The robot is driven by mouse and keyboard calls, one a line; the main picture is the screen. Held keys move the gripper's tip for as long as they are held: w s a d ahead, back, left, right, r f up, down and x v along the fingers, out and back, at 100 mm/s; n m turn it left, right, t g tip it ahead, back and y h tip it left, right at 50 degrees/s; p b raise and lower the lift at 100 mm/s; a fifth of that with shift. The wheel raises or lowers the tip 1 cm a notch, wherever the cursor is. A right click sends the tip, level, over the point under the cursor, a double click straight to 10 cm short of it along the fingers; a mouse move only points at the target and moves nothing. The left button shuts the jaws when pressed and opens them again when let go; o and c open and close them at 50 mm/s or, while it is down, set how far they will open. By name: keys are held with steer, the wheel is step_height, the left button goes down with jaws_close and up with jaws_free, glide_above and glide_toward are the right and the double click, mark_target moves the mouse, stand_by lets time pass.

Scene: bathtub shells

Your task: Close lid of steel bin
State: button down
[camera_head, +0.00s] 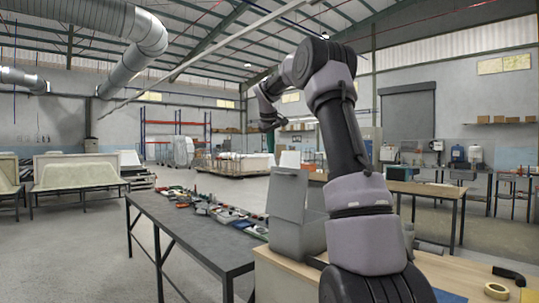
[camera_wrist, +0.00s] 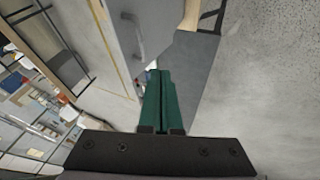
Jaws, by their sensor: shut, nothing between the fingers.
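The steel bin (camera_head: 295,238) is a grey box on the wooden table, just left of my arm, which hides its right side. Its lid (camera_head: 289,190) stands raised above the body, so the bin is open. In the wrist view, my gripper (camera_wrist: 160,75) has green fingers pressed together with nothing between them.
A dark workbench (camera_head: 185,222) with many small tools adjoins on the left. Open floor (camera_head: 110,255) lies left of it.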

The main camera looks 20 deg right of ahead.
steer(key=w+d+f, duration=0.5)
steer(key=f, duration=0.3)
steer(key=shift+d+f, duration=0.3)
steer(key=shift+f, duration=0.05)
steer(key=shift+d, duration=0.1)
